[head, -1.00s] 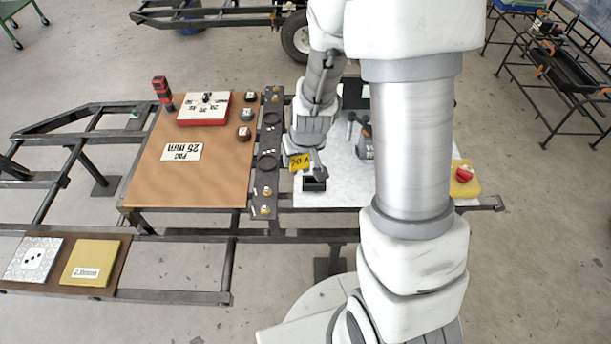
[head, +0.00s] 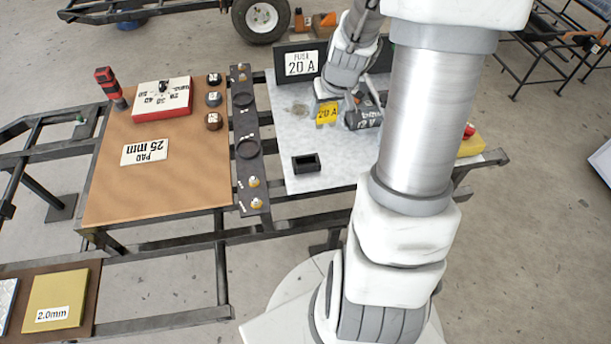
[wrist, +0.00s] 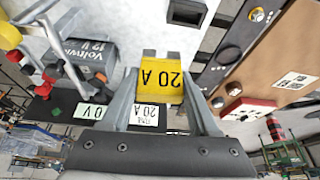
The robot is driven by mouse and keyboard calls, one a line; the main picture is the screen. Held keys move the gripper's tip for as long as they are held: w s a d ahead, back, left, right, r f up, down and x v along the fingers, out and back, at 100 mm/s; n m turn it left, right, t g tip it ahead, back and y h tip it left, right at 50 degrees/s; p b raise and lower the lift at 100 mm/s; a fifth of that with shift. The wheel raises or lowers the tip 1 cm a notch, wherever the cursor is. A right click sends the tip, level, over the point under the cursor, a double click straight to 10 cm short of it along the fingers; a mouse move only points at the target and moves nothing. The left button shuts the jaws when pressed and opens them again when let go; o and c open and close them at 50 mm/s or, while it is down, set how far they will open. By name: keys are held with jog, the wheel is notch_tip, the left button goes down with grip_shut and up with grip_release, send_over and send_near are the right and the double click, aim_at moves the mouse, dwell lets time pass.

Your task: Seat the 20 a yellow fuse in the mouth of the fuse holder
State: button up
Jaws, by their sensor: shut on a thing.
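The yellow fuse (head: 327,113) marked 20 A is held in my gripper (head: 328,99) above the light worktop (head: 342,172). In the wrist view the fuse (wrist: 160,80) sits upright between the two fingers of my gripper (wrist: 160,92), its label facing the camera and its two prongs pointing away. The fuse holder (head: 306,163) is a small black block with a rectangular mouth, on the worktop's front left. Its mouth looks empty. The holder (wrist: 187,12) also shows at the top of the wrist view, apart from the fuse. The fuse's exact height is unclear.
A dark 12 V battery (head: 366,115) stands just right of the fuse. A dark panel with a FUSE 20 A label (head: 302,64) stands behind. A dark strip (head: 247,172) with rings and knobs lies left of the worktop. A yellow box (head: 471,146) is at the right.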

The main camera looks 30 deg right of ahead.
jog(key=s+d+f+b, duration=0.2)
jog(key=s+d+b, duration=0.1)
jog(key=d, duration=0.3)
jog(key=shift+m, duration=0.4)
jog(key=shift+w+a+f+b, duration=0.5)
jog(key=shift+w+a+f, duration=0.2)
jog(key=shift+a+f, duration=1.1)
jog(key=shift+w+a+f+b, duration=0.45)
jog(key=shift+w+a+f, duration=0.2)
jog(key=shift+a+f, duration=1.15)
jog(key=shift+w+a+f+b, duration=0.5)
jog(key=shift+w+a+f, duration=0.2)
jog(key=shift+a+f, duration=1.05)
jog(key=shift+f+b, duration=0.6)
jog(key=shift+b, duration=0.05)
jog(key=o, duration=1.4)
jog(key=shift+c, duration=0.2)
jog(key=shift+r, duration=0.15)
